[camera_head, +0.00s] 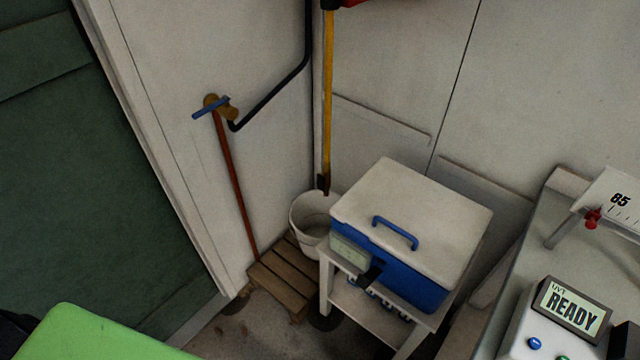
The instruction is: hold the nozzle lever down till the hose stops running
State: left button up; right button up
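A brass fitting (228,113) sits on the white wall at the left, with a blue lever (211,107) across it. The lever is slightly tilted, with its left end lower. A black hose or pipe (275,102) runs from the fitting up along the wall to the right. A thin straight reddish-brown line (235,185) drops from the fitting to a wooden slatted platform (282,278). I cannot tell whether it is a hose, a pipe or running liquid. Neither of my grippers shows in this view, and nothing visible touches the lever.
A white bucket (313,210) stands in the corner below a yellow pole (328,100). A blue cooler with a white lid (412,215) stands on a small white stand. At the right, a device display (574,307) reads "READY". A green door (90,190) fills the left.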

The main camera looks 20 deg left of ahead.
aim_at(320, 179)
jog(key=i+j+z, duration=0.15)
jog(key=j, duration=0.2)
jog(key=i+j+z, duration=0.1)
jog(key=j, duration=0.2)
jog(key=i+j+z, duration=0.15)
jog(key=j, duration=0.25)
jog(key=i+j+z, duration=0.15)
jog(key=j, duration=0.2)
jog(key=j+z, duration=0.15)
jog(key=j, duration=0.2)
jog(key=i, duration=0.05)
